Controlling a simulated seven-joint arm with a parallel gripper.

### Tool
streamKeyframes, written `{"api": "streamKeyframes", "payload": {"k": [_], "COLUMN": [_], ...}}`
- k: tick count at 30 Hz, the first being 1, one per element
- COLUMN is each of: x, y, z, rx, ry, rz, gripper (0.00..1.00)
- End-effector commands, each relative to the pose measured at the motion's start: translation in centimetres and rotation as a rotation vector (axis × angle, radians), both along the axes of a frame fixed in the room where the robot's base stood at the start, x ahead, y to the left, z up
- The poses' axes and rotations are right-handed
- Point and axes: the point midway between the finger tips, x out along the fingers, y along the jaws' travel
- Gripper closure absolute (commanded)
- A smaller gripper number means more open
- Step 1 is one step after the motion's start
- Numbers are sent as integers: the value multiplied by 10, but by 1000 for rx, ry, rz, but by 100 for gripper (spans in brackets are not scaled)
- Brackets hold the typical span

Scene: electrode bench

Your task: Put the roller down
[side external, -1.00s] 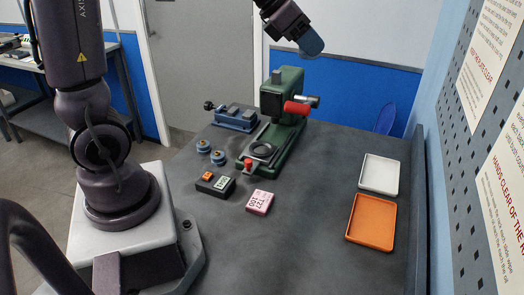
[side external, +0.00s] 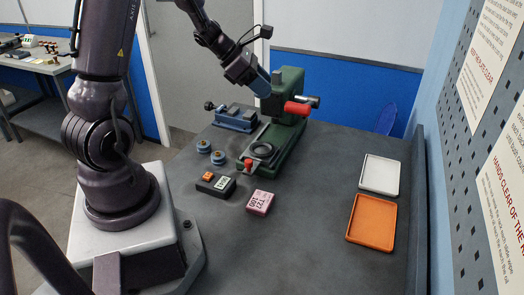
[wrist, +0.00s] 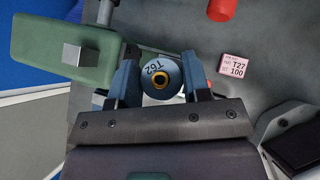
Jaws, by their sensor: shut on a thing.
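My gripper (wrist: 160,85) is shut on a blue roller (wrist: 150,70) marked T62, with a brass-coloured ring at its centre. The roller sits between the two blue fingers in the wrist view. In the side view my gripper (side external: 266,84) is tilted and raised above the bench, close to the top of the green press (side external: 289,82); the held roller cannot be made out there.
The press has a red handle (side external: 297,108). Two blue rollers (side external: 203,146) stand left of it, near a blue fixture (side external: 237,117). A black box (side external: 215,185) and pink T27 block (side external: 260,202) lie in front. White (side external: 380,188) and orange (side external: 372,240) trays are at right.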

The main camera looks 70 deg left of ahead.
Motion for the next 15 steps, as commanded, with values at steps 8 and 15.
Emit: {"api": "streamKeyframes", "payload": {"k": [8,15], "x": [0,-1], "y": [0,0], "z": [-76,-115], "rx": [-3,-2], "ry": [2,3], "rz": [1,0], "gripper": [85,85]}}
